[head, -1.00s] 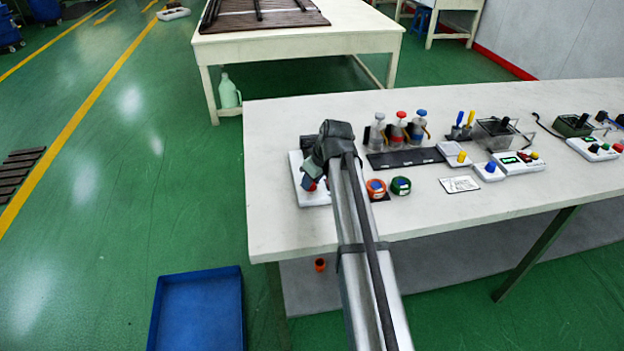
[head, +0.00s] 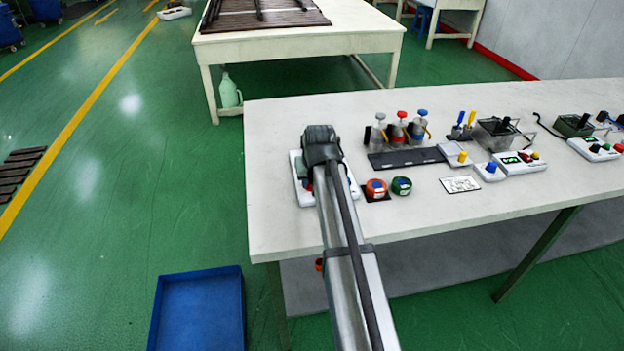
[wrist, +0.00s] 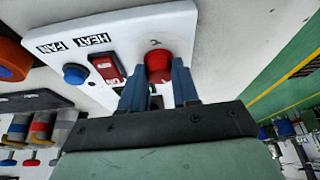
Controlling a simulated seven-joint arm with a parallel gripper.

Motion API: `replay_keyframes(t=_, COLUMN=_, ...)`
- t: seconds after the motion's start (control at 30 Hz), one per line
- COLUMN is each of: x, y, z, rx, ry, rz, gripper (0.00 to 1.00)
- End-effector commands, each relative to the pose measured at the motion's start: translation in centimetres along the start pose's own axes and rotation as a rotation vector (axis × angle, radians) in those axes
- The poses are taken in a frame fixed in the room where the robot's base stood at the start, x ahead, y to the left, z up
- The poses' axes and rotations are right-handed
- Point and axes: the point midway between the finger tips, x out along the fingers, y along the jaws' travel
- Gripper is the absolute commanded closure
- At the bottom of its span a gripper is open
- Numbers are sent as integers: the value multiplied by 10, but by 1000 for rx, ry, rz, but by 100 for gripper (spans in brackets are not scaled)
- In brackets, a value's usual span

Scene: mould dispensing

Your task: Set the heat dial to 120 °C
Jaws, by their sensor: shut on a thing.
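The white control panel (head: 300,194) lies at the left end of the bench, mostly hidden behind my arm; it also fills the upper part of the wrist view (wrist: 130,32). Its labels HEAT and FAN read upside down there. A red dial (wrist: 158,64) stands on the panel, right of a red rocker switch (wrist: 107,68) and a blue knob (wrist: 75,74). My gripper (wrist: 158,82) is shut on the red dial, one blue finger on each side. A small green-lit part shows between the fingers. The dial's setting and any displayed temperature cannot be read.
Bottles, a dark tray (head: 405,158) and other control boxes (head: 520,163) stand further right. The bench's front left corner is clear.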

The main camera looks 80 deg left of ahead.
Motion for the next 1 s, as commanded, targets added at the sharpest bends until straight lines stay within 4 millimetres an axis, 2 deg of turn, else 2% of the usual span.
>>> replay_keyframes(t=0.33, x=0, y=-1, z=0, rx=133, ry=0, rz=54, gripper=100)
replay_keyframes(t=0.87, x=0, y=-1, z=0, rx=155, ry=0, rz=64, gripper=100)
replay_keyframes(t=0.9, x=0, y=-1, z=0, rx=155, ry=0, rz=64, gripper=67)
replay_keyframes(t=1.0, x=0, y=-1, z=0, rx=155, ry=-1, rz=64, gripper=57)
